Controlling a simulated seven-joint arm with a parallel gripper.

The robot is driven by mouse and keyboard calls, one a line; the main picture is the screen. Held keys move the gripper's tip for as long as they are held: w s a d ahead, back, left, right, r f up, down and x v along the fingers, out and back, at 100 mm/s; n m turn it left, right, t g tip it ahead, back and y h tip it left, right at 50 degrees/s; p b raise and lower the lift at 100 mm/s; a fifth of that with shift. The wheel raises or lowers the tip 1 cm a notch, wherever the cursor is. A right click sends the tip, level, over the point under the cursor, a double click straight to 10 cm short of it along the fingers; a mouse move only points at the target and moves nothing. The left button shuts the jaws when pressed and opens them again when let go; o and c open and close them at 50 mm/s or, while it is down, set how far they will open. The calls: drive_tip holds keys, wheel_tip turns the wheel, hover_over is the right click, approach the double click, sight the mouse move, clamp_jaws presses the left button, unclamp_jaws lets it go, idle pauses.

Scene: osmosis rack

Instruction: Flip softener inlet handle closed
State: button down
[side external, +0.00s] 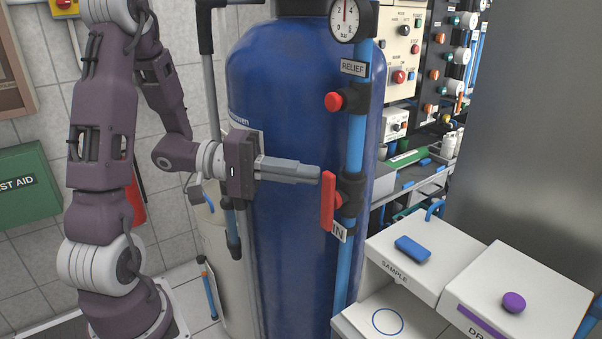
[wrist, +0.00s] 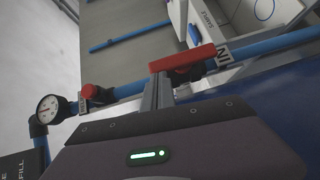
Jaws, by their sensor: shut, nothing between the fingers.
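The softener inlet handle (side external: 328,200) is a red lever on a black valve (side external: 351,192) on the blue vertical pipe, just above the "IN" label (side external: 339,232). The lever hangs roughly vertical, along the pipe. In the wrist view the red handle (wrist: 183,63) lies just beyond the fingertips. My gripper (side external: 318,175) is shut and empty, pointing right, with its tips close to the handle's upper end. I cannot tell whether they touch it. In the wrist view my gripper's fingers (wrist: 158,92) reach toward the handle.
The blue softener tank (side external: 285,95) stands behind my gripper. A red relief knob (side external: 334,101) and a pressure gauge (side external: 345,20) sit higher on the pipe. White sample (side external: 400,265) and drain (side external: 515,300) boxes stand at lower right. A grey panel is at far right.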

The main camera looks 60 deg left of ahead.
sight(328, 179)
drive_tip(key=shift+d+r+m+g+y, duration=0.1)
drive_tip(key=shift+m+g+y, duration=0.2)
drive_tip(key=shift+m+y, duration=0.2)
drive_tip(key=d+m+y, duration=0.1)
drive_tip(key=d+r+m+g+y, duration=0.1)
drive_tip(key=y, duration=0.1)
drive_tip(key=d+m+y, duration=0.1)
drive_tip(key=shift+d+r+g, duration=0.1)
drive_tip(key=shift+r+g, duration=0.15)
drive_tip(key=shift+g, duration=0.15)
drive_tip(key=shift+d+f+m+y, duration=0.1)
drive_tip(key=shift+d+m+y, duration=0.5)
drive_tip(key=shift+d+y, duration=0.3)
drive_tip(key=shift+d+f, duration=0.35)
drive_tip(key=shift+d, duration=0.5)
drive_tip(key=shift+d+f, duration=0.5)
drive_tip(key=shift+d, duration=0.15)
drive_tip(key=shift+d+f, duration=0.1)
drive_tip(key=shift+f, duration=0.05)
